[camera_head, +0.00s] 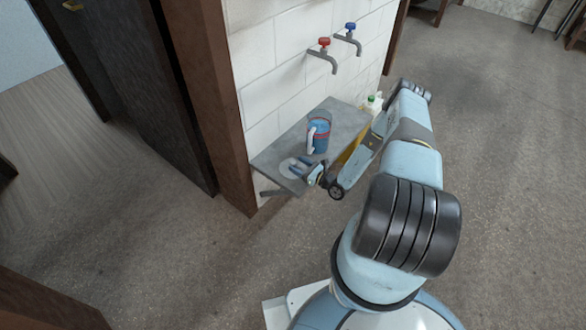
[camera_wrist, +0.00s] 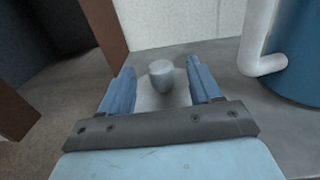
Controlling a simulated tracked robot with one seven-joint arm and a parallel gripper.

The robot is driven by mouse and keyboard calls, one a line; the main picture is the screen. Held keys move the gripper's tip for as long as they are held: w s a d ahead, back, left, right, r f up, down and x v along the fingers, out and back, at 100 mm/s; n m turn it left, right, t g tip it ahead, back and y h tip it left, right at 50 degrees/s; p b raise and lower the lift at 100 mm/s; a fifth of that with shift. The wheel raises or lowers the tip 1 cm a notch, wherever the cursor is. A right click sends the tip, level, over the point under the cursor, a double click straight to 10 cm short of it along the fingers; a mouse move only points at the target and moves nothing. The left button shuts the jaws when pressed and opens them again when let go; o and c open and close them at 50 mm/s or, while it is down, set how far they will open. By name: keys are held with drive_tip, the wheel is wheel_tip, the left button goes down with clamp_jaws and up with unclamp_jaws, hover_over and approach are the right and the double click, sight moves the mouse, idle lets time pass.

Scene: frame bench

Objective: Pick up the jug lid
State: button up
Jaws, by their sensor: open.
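The jug lid (camera_wrist: 160,96) is a pale grey disc with a rounded knob, lying on a grey shelf (camera_wrist: 230,75). In the head view the lid (camera_head: 287,167) is near the shelf's left end, partly hidden by my gripper. My gripper (camera_head: 303,168) is open at the lid. In the wrist view its two blue fingers (camera_wrist: 160,76) stand on either side of the knob, with a gap to it on both sides. The blue jug (camera_head: 320,131) stands upright behind the lid, with a white handle. The jug also shows at the right of the wrist view (camera_wrist: 301,55).
The shelf is fixed against a white tiled wall (camera_head: 270,60). A red-handled tap (camera_head: 324,46) and a blue-handled tap (camera_head: 350,33) stick out above it. Pale bottles (camera_head: 374,102) stand at the far end. A brown door post (camera_head: 222,110) is at the left.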

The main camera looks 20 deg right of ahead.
drive_tip(key=shift+w+a, duration=0.3)
drive_tip(key=shift+w, duration=0.1)
drive_tip(key=shift+c, duration=0.3)
clamp_jaws()
